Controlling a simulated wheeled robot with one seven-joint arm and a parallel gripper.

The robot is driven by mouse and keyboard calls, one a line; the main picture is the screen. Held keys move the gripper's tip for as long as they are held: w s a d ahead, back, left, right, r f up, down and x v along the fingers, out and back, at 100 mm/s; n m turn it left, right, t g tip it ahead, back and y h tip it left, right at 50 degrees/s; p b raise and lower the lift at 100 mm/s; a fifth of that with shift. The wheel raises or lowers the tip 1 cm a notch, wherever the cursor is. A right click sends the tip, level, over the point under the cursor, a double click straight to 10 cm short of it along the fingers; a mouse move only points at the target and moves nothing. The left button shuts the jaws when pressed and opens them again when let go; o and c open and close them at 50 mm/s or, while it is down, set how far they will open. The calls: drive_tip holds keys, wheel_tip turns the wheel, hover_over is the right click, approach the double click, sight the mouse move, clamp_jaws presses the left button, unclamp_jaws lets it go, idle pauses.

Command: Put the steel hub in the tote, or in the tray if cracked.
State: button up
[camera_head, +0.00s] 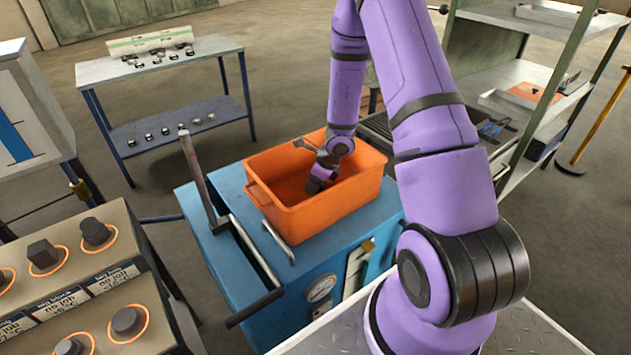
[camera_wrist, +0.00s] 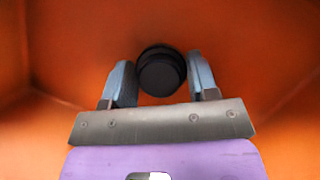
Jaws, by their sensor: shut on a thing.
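The orange tote (camera_head: 318,212) stands on top of a blue cabinet in the middle of the head view. My gripper (camera_head: 316,186) reaches down inside it. In the wrist view my gripper (camera_wrist: 160,78) has its two fingers on either side of a dark round piece, the steel hub (camera_wrist: 161,72), and is shut on it. Orange tote walls and floor (camera_wrist: 60,50) surround the hub there. I cannot tell whether the hub touches the tote floor. No crack shows on the dark side facing the camera. I cannot make out the tray for certain.
The blue cabinet (camera_head: 222,262) carries a lever and a gauge beside the tote. A control panel with knobs (camera_head: 75,270) stands at the lower left. A two-level table (camera_head: 165,70) with several small parts is at the back left. A shelf rack (camera_head: 540,75) stands on the right.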

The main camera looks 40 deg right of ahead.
drive_tip(key=o, duration=1.2)
drive_tip(key=shift+f, duration=0.1)
